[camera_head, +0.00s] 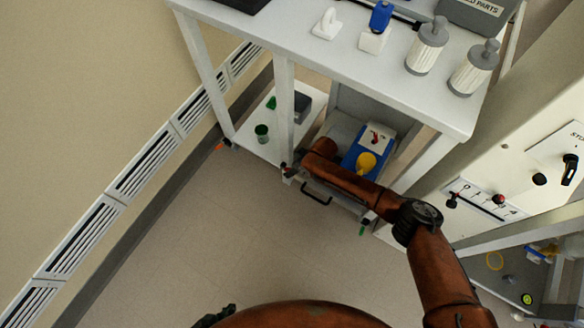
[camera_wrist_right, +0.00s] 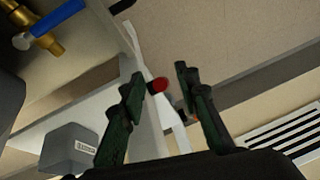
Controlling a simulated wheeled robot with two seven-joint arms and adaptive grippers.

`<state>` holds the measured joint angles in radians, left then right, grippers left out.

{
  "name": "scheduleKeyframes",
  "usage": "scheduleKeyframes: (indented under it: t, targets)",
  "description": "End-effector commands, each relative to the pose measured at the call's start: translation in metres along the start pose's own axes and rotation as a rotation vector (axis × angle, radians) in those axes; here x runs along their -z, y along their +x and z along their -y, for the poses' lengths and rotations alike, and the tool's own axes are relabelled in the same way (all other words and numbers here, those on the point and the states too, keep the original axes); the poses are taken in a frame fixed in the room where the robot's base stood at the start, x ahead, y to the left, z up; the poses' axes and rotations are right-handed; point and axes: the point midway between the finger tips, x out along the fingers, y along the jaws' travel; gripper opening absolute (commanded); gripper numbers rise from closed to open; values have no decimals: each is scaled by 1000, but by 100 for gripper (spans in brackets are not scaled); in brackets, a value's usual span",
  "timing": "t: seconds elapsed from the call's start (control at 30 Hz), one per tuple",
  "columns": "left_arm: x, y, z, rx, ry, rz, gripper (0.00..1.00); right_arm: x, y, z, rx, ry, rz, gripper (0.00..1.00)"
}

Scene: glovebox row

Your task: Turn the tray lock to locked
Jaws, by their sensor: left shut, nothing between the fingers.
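A small red knob (camera_wrist_right: 160,86) shows between the fingertips of my right gripper (camera_wrist_right: 157,78) in the right wrist view. It sits by a white post (camera_wrist_right: 148,105), and I cannot tell whether it is the tray lock. My right gripper is open with nothing held, and I cannot tell whether a finger touches the knob. In the head view a small red spot (camera_head: 284,165) shows at the bench leg beside the right arm's far end. The pull-out tray (camera_head: 343,122) is low under the bench, with a black handle (camera_head: 316,194). My left gripper (camera_head: 214,318) is shut and empty at the bottom edge, partly cut off.
The white bench (camera_head: 300,45) carries two ribbed canisters and a grey parts box. A blue block with a yellow piece (camera_head: 366,161) lies in the tray. A lower shelf holds a green cup (camera_head: 262,130). A control panel (camera_head: 500,190) stands right. The floor left is clear.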

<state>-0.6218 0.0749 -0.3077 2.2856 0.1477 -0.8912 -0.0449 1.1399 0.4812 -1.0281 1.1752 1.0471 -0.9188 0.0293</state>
Motion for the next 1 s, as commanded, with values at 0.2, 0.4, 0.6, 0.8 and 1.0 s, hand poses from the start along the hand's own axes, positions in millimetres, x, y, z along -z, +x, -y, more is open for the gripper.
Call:
scheduleKeyframes:
  t: [0.2, 0.4, 0.6, 0.8, 1.0]
  targets:
    - [2, 3, -1, -4, -1, -15, 0, 1, 2, 0, -1, 0, -1, 30]
    - [2, 3, -1, -4, -1, -14, 0, 1, 2, 0, -1, 0, -1, 25]
    - [2, 3, -1, -4, -1, -14, 0, 1, 2, 0, 0, 0, -1, 12]
    - [2, 3, -1, -4, -1, -14, 0, 0, 2, 0, 0, 0, -1, 0]
    - [2, 3, -1, -4, -1, -14, 0, 0, 2, 0, 0, 0, -1, 0]
